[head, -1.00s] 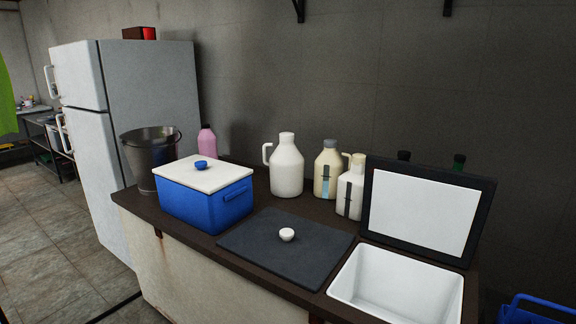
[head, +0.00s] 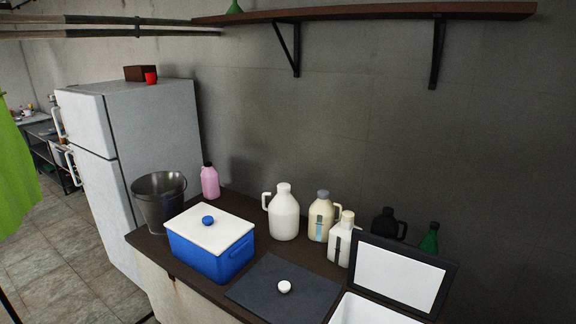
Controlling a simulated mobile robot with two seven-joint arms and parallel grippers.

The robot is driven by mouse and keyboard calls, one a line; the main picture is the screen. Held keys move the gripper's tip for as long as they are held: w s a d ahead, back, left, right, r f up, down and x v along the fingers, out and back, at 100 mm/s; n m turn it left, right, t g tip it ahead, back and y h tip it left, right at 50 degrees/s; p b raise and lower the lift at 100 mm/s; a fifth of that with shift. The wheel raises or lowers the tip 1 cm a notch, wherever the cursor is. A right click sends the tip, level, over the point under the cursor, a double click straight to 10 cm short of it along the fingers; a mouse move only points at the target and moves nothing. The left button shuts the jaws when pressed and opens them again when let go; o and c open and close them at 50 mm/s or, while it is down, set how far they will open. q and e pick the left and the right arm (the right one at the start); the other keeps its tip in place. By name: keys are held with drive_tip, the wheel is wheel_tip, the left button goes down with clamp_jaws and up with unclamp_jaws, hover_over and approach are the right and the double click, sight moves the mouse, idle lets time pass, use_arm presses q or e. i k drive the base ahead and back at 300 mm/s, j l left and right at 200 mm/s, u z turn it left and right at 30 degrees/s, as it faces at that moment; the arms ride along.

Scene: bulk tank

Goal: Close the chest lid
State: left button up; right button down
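The open chest is a white-lined bin (head: 366,312) set into the counter at the lower right, cut off by the bottom edge of the head view. Its raised lid (head: 400,274), a dark frame with a white inner panel, stands tilted back behind it. To its left a flat dark panel (head: 262,289) with a small white knob (head: 284,287) lies on the counter. Neither of my grippers shows in the head view.
A blue cooler (head: 211,258) with a white lid and a metal bucket (head: 160,203) stand to the left. White and cream jugs (head: 284,216), a dark jug (head: 386,225) and a green bottle (head: 430,238) line the wall. A shelf (head: 370,14) hangs above.

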sight(401, 275)
drive_tip(key=i+l+u, duration=0.15)
drive_tip(key=l, duration=0.2)
drive_tip(key=i+l+u, duration=0.35)
drive_tip(key=l, duration=0.4)
drive_tip(key=i+l+u, duration=0.15)
drive_tip(key=l, duration=0.2)
drive_tip(key=i+l+u, duration=0.15)
drive_tip(key=l, duration=0.3)
drive_tip(key=i+l+u, duration=0.15)
drive_tip(key=l, duration=0.25)
drive_tip(key=l+u, duration=0.2)
drive_tip(key=l, duration=0.25)
